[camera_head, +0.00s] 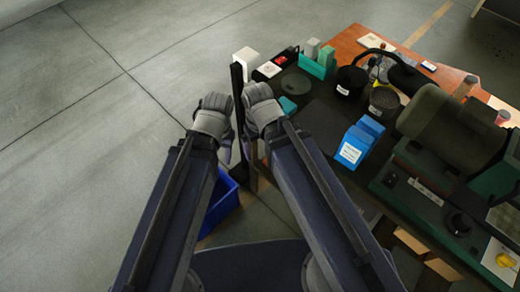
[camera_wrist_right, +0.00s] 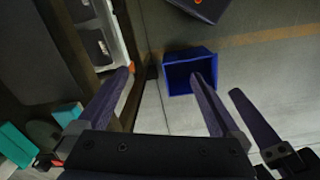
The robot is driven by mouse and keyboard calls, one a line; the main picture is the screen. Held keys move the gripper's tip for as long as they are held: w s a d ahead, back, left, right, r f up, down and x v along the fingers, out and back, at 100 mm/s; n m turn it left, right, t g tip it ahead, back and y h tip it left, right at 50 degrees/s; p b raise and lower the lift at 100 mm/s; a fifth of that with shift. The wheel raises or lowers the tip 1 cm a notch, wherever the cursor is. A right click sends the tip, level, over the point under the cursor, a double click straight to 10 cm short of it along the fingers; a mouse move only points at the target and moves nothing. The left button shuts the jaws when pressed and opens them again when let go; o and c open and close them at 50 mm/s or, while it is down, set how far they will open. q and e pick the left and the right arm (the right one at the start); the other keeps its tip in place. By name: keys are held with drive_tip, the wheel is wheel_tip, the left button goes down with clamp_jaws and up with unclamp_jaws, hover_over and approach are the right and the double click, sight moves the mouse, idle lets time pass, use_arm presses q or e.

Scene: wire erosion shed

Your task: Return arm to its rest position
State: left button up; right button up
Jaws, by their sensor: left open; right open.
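Both of my arms reach forward side by side in the head view. My left gripper (camera_head: 223,142) hangs over the floor at the left of the table edge, fingers pointing down; it looks empty. My right gripper (camera_head: 253,142) is close to its right, near the table's left edge. In the right wrist view my right gripper (camera_wrist_right: 163,74) shows two fingers spread apart with nothing between them. A dark finger of my left gripper (camera_wrist_right: 255,122) shows at the right there. In the head view the fingertips are partly hidden.
A blue bin (camera_head: 219,199) stands on the floor below the grippers; it also shows in the right wrist view (camera_wrist_right: 179,86). Floor at left is clear.

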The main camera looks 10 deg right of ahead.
drive_tip(key=shift+s+a+r+h, duration=0.1)
drive_tip(key=shift+s+a+h, duration=0.15)
drive_tip(key=shift+s, duration=0.15)
drive_tip(key=shift+s+a+h, duration=0.1)
drive_tip(key=shift+s+h, duration=0.15)
drive_tip(key=shift+s, duration=0.1)
wheel_tip(320, 180, down, 7)
drive_tip(key=b, duration=0.6)
drive_tip(key=shift+r+b, duration=0.15)
drive_tip(key=shift+b, duration=0.15)
